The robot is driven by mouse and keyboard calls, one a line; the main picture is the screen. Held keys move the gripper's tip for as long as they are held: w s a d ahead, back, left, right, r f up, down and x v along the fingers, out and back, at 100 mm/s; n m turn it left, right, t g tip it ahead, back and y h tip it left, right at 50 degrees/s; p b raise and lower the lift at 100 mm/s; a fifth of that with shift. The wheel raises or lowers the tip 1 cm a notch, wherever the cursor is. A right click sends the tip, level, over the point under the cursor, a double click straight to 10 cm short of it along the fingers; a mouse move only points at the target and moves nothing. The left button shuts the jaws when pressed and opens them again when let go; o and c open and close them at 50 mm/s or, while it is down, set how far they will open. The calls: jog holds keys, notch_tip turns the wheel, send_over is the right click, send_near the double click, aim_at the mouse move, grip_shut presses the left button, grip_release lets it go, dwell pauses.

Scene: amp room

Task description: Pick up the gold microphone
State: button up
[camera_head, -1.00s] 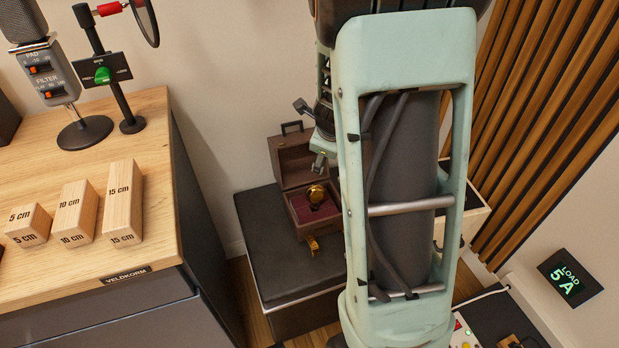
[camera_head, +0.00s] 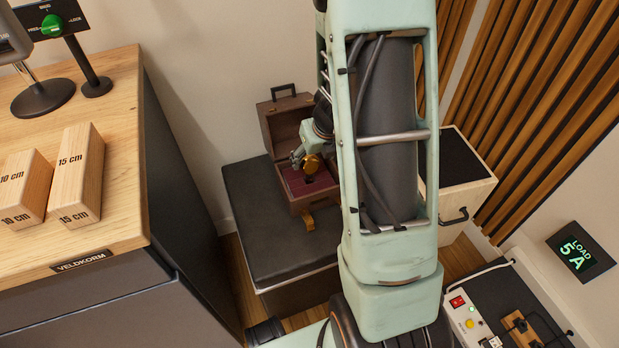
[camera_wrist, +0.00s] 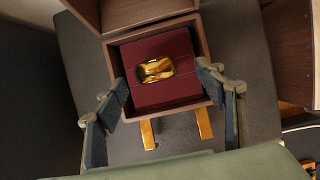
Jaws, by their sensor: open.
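The gold microphone (camera_wrist: 155,70) appears as a shiny rounded gold piece on the dark red lining of an open wooden box (camera_wrist: 209,40). In the head view the gold piece (camera_head: 313,164) shows beside my gripper (camera_head: 299,158), which hangs low over the box (camera_head: 277,190). In the wrist view my gripper (camera_wrist: 160,80) is open and empty. Its two fingers stand left and right of the gold piece, with clear gaps on both sides. Part of the microphone's lower body is hidden from view.
Two gold strips (camera_wrist: 204,122) stick out at the box's front. The box's raised lid (camera_head: 283,112) stands behind it. The box sits on a dark-topped cabinet (camera_head: 262,240). A wooden desk (camera_head: 110,215) is at left, a pale drawer unit (camera_head: 470,190) at right.

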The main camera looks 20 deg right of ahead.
aim_at(310, 164)
jog(key=b+x, duration=0.2)
jog(key=x, duration=0.1)
jog(key=b+x, duration=0.1)
jog(key=x, duration=0.1)
jog(key=shift+a, duration=0.3)
jog(key=c, duration=1.5)
